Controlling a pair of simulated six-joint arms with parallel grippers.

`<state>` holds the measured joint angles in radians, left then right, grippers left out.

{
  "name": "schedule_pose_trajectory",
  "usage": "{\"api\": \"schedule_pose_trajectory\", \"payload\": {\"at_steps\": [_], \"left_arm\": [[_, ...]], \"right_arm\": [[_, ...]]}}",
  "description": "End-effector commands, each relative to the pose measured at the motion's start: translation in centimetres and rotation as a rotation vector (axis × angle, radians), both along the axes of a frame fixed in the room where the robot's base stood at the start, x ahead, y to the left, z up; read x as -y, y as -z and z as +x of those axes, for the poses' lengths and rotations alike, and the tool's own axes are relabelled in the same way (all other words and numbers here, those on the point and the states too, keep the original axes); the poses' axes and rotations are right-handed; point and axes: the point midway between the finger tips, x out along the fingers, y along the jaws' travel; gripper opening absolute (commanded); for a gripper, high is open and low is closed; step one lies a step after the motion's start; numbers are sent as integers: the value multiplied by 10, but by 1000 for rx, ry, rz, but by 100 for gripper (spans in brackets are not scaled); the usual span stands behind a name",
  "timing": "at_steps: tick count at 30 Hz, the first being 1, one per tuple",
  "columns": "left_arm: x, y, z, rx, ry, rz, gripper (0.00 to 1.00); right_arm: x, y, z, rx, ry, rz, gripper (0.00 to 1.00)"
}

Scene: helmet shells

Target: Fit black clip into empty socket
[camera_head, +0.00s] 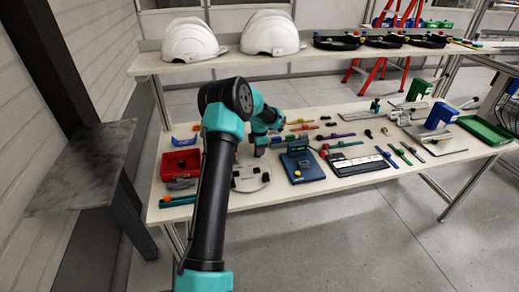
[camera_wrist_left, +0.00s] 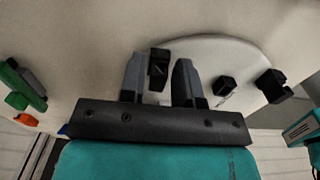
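My left gripper (camera_head: 258,148) is over the white rounded panel (camera_head: 250,180) on the lower table in the head view. In the left wrist view, its two grey fingers (camera_wrist_left: 159,78) stand apart, with a small black clip (camera_wrist_left: 158,64) between their tips. The clip is closer to the left finger, and a gap shows by the right finger. I cannot tell whether it rests on the panel. The white panel (camera_wrist_left: 205,52) lies behind the fingers and carries two other black pieces, one near its middle (camera_wrist_left: 226,86) and one at its right (camera_wrist_left: 272,86). No empty socket can be made out. My right gripper is not in view.
A red bin (camera_head: 181,164) stands left of the panel and a blue device (camera_head: 302,166) right of it. Several small coloured parts and tools cover the table's middle. Two white helmets (camera_head: 190,40) (camera_head: 270,33) and black trays (camera_head: 338,43) sit on the shelf behind.

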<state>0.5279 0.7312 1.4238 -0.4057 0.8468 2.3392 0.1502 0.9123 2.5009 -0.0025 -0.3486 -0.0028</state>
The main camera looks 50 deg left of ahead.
Motion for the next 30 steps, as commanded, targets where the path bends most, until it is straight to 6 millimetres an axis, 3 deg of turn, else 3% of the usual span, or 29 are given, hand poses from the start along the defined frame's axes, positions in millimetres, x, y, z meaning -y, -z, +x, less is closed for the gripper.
{"api": "schedule_pose_trajectory", "payload": {"at_steps": [5,17,23,30], "left_arm": [[0,0,0,0,0,0,46],[0,-10,0,1,0,1,46],[0,-37,0,3,-1,1,46],[0,-84,1,4,0,2,46]], "right_arm": [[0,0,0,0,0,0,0],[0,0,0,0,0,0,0],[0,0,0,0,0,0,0],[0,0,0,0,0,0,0]]}}
